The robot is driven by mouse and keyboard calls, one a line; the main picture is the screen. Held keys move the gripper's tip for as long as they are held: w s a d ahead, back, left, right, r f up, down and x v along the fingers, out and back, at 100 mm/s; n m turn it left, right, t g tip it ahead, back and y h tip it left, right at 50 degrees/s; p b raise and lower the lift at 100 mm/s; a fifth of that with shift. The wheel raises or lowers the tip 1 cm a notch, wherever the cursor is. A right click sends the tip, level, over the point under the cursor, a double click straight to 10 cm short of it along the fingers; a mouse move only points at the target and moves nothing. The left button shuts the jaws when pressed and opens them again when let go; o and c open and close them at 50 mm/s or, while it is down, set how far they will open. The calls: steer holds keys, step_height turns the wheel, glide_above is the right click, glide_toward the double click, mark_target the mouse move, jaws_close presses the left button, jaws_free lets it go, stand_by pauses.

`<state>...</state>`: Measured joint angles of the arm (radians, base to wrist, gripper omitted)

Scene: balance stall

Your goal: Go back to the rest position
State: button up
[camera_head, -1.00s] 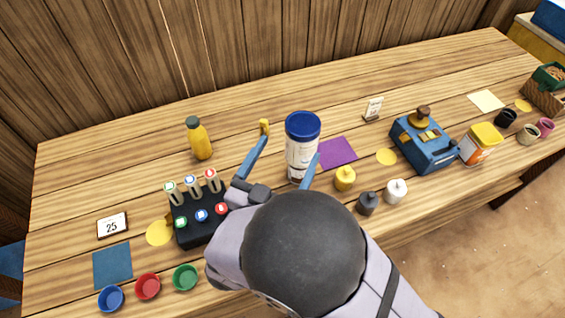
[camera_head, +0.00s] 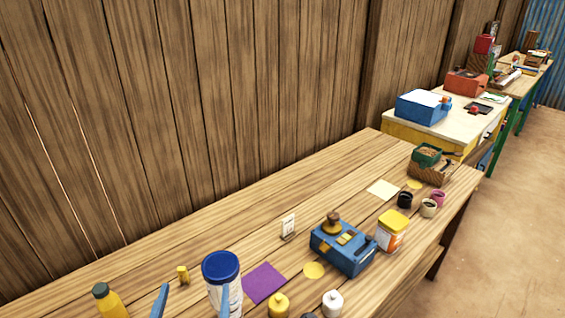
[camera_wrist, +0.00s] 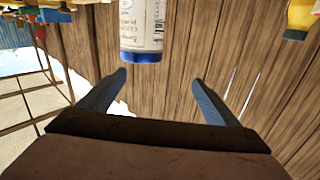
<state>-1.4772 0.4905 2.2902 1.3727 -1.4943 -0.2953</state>
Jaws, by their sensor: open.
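My gripper (camera_head: 194,297) shows at the bottom edge of the head view as two blue fingertips, spread apart. It also shows in the wrist view (camera_wrist: 160,76), open, with nothing between the fingers. A white canister with a blue lid (camera_head: 221,268) stands on the table (camera_head: 140,253) right by the fingers. In the wrist view the canister (camera_wrist: 142,25) appears upside down, ahead of the fingertips and not gripped. The rest of my arm is out of the head view.
Close by are a yellow bottle (camera_head: 110,302), a small yellow object (camera_head: 183,275), a purple mat (camera_head: 264,283), and yellow (camera_head: 279,304) and white (camera_head: 333,303) weights. A blue scale (camera_head: 342,246) and an orange-labelled tub (camera_head: 391,233) stand to the right.

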steer(key=w+r+n+y+b, duration=0.1)
steer(key=w+r, duration=0.1)
steer(key=w, duration=0.1)
steer(key=w+r+g+y+b, duration=0.1)
steer(key=w+r+y, duration=0.1)
steer(key=w, duration=0.2)
steer(key=w+r+n+y+b, duration=0.1)
steer(key=w+r+y, duration=0.1)
steer(key=w+r, duration=0.1)
steer(key=shift+w+a+r+n, duration=0.1)
steer(key=shift+w+a+n, duration=0.25)
steer(key=shift+w, duration=0.2)
steer(key=w+d+f+g+h, duration=0.2)
steer(key=d+f+g, duration=0.3)
steer(key=d, duration=0.5)
steer(key=w+d+f+g+h, duration=0.1)
steer(key=d+f+g+h, duration=0.1)
steer(key=d+f, duration=0.65)
steer(key=s+d+f+m+g+h+p, duration=0.3)
steer(key=s+d+g+p, duration=0.3)
steer(key=s+d, duration=1)
steer(key=s+f+g, duration=0.1)
steer(key=s+g, duration=0.2)
steer(key=s, duration=0.1)
steer(key=shift+g, duration=0.4)
